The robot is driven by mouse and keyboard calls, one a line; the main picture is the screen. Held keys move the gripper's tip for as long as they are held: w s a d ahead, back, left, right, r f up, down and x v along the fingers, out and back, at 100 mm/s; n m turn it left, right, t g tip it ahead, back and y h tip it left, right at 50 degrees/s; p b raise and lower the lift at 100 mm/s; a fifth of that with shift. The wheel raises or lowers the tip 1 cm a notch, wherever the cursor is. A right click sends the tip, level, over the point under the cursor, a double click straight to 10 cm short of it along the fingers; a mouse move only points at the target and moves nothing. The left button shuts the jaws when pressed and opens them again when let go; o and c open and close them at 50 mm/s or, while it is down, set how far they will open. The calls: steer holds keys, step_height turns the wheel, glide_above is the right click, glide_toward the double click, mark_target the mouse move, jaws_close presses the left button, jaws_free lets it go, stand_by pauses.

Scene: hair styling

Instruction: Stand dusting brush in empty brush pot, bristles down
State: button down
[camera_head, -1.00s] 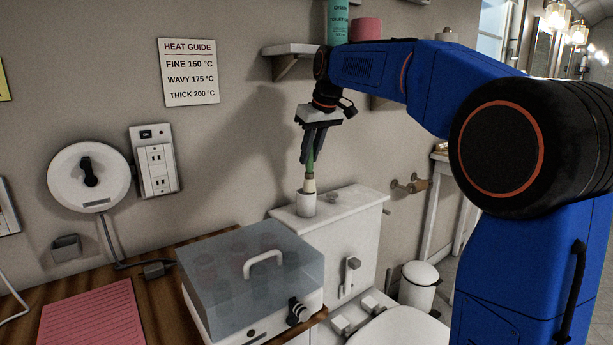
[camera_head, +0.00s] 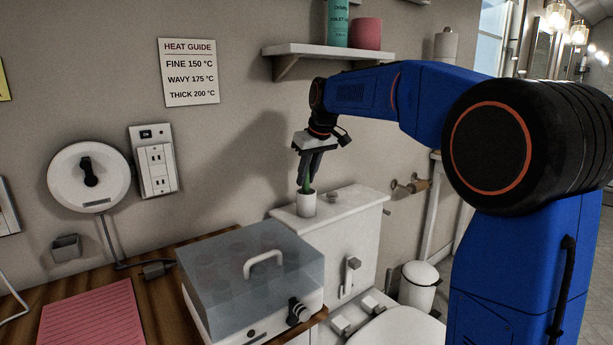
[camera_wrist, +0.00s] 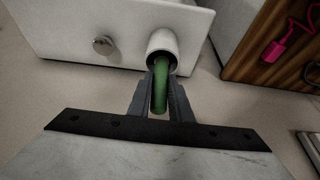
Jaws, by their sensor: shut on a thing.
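The brush pot (camera_head: 306,207) is a small white cup standing on the white cistern lid near its left end. It also shows in the wrist view (camera_wrist: 162,42). The dusting brush (camera_head: 308,185) has a green handle; its lower part is inside the pot and its bristles are hidden. My gripper (camera_head: 306,182) is right above the pot, pointing down, shut on the green handle. In the wrist view the brush handle (camera_wrist: 161,88) runs between the two fingers into the pot mouth.
The cistern lid (camera_head: 345,207) is clear to the right except for a small round knob (camera_head: 333,198). A clear-lidded box (camera_head: 250,270) stands on the wooden counter in front. A wall shelf (camera_head: 330,50) with a bottle and a pink container is above my arm.

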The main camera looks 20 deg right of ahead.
steer(key=c, duration=1.6)
jaws_free()
steer(key=v, duration=1.2)
steer(key=shift+s+d, duration=0.1)
steer(key=shift+s, duration=0.05)
steer(key=s+d+f+m, duration=0.1)
steer(key=s+f, duration=0.9)
steer(key=s, duration=0.3)
steer(key=s+d+f+m+h, duration=0.1)
steer(key=s+d+f+m, duration=0.1)
steer(key=s+f, duration=0.7)
steer(key=s+d+f+m, duration=0.1)
steer(key=s+d+f, duration=0.1)
steer(key=s+f, duration=0.8)
steer(key=shift+s+d+f+t+h, duration=0.1)
steer(key=shift+s+f+t+h, duration=0.1)
steer(key=shift+s, duration=1.75)
steer(key=shift+s+f+t+h, duration=0.1)
steer(key=shift+s+t, duration=0.1)
steer(key=shift+s, duration=1.7)
